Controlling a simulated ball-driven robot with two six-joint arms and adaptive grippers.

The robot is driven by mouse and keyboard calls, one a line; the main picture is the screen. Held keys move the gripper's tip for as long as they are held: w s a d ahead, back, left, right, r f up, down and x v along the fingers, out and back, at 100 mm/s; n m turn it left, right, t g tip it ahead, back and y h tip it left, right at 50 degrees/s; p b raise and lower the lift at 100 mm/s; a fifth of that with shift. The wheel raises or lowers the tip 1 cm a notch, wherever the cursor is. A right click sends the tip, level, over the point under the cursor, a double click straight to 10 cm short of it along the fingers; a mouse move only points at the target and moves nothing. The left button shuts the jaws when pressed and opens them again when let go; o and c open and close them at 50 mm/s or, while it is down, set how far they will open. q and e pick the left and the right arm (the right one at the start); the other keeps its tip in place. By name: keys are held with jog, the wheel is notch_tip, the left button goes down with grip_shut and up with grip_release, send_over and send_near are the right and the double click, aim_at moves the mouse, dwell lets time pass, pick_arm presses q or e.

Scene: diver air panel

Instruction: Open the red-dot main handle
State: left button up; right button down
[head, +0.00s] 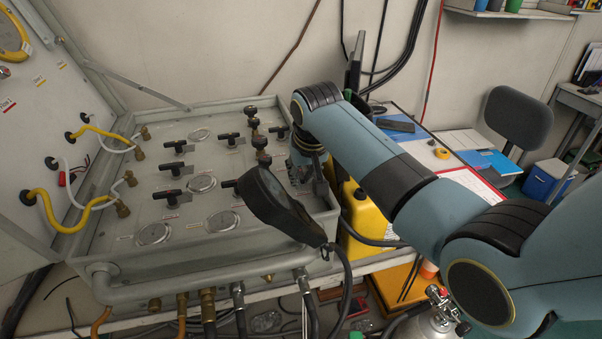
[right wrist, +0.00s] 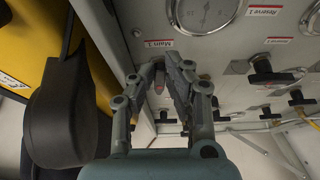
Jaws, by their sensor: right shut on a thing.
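The grey air panel (head: 120,215) fills the left of the head view, with several black T-shaped handles and round gauges. My right gripper (right wrist: 166,76) reaches down to the panel's right side. In the right wrist view its fingers are shut on a small handle (right wrist: 158,86) with a reddish spot, beside the label "Main 3" (right wrist: 158,43). The fingers hide most of this handle, so its angle is hard to tell. My left gripper is not in view.
A gauge (right wrist: 202,12) and a black handle (right wrist: 270,72) are near the gripper. The panel's raised lid (head: 40,130) carries yellow hoses (head: 100,132). Yellow containers (head: 362,222) stand right of the panel. Hoses and pipes run along its front edge.

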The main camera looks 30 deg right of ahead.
jog(key=shift+d+r, duration=0.1)
dwell(0.4)
jog(key=c, duration=1.4)
grip_release()
jog(key=v, duration=1.2)
